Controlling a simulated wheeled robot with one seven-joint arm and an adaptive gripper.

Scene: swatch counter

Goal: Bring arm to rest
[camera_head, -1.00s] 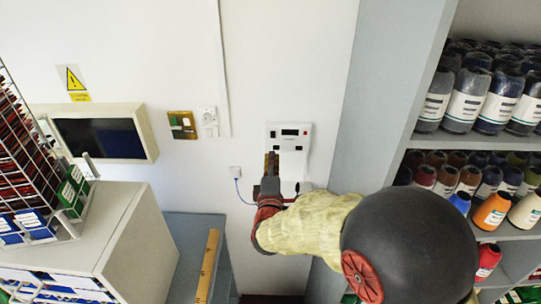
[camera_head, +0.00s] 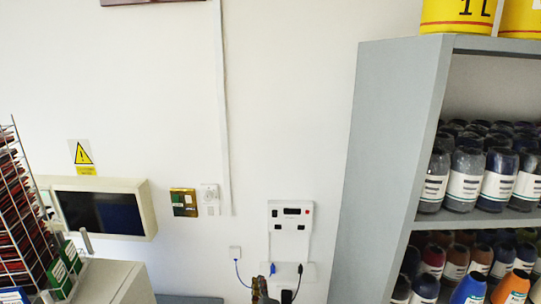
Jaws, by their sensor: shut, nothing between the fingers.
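My gripper (camera_head: 261,290) shows only in part at the bottom edge of the head view, below the white wall panel. Its fingers are close together with nothing seen between them. The rest of my arm is out of the frame.
At left are a wall screen (camera_head: 100,212), a wire rack (camera_head: 22,205) and a cabinet (camera_head: 118,284).

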